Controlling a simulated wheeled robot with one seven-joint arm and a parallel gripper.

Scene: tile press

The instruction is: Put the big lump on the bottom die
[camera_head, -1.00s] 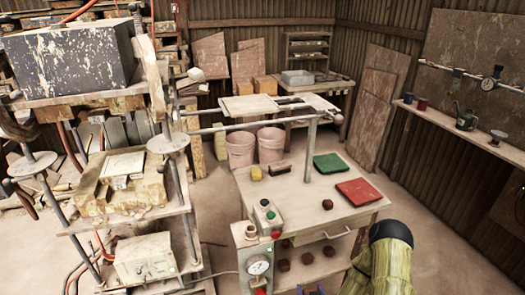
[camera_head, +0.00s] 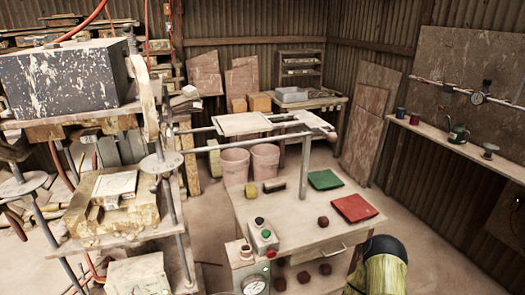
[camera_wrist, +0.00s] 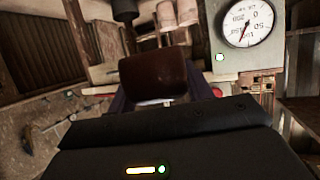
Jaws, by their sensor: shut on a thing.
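A dark red-brown lump (camera_wrist: 153,75) is held between the bluish fingers of my gripper (camera_wrist: 155,100) in the wrist view. Its lower part is partly hidden by the gripper body. The gripper itself does not show in the head view; only my arm shows at the lower right. The bottom die (camera_head: 115,186) appears as a pale square plate on a yellowish block in the press, at the left of the head view. Nothing lies on it. The dark upper block (camera_head: 65,80) of the press is above it, with an open gap between.
Press posts and a rail flank the die.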

